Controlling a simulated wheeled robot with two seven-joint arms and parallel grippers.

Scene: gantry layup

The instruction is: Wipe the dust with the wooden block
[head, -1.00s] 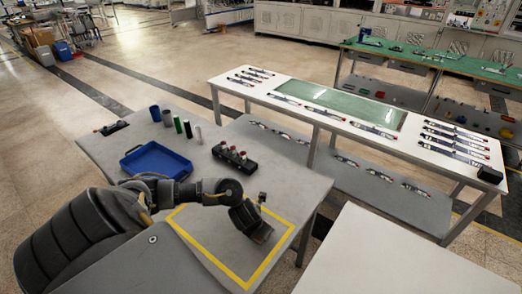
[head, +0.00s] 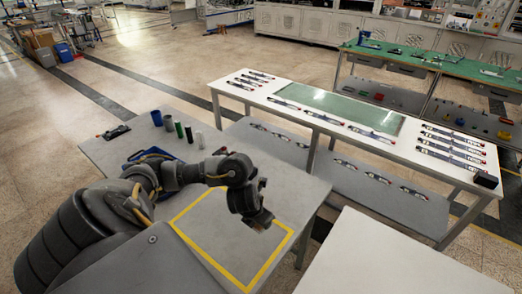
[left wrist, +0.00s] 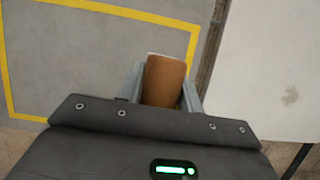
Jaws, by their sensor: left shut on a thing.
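My left gripper (head: 262,217) is above the yellow-outlined area of the grey table in the head view. In the left wrist view my left gripper (left wrist: 163,88) is shut on the brown wooden block (left wrist: 165,80), which sits between the two fingers. The block is mostly hidden in the head view. A faint grey-brown smudge of dust (left wrist: 289,95) lies on a pale surface at the right of the left wrist view, apart from the block. I cannot make out the smudge in the head view. My right gripper is not in view.
The yellow outline (head: 211,260) marks a bare patch of the grey table. Cups and cylinders (head: 178,130) stand behind my arm, which largely hides a blue tray (head: 129,163). A bare white table (head: 390,262) is at the right, across a gap. A long white bench (head: 300,100) stands behind.

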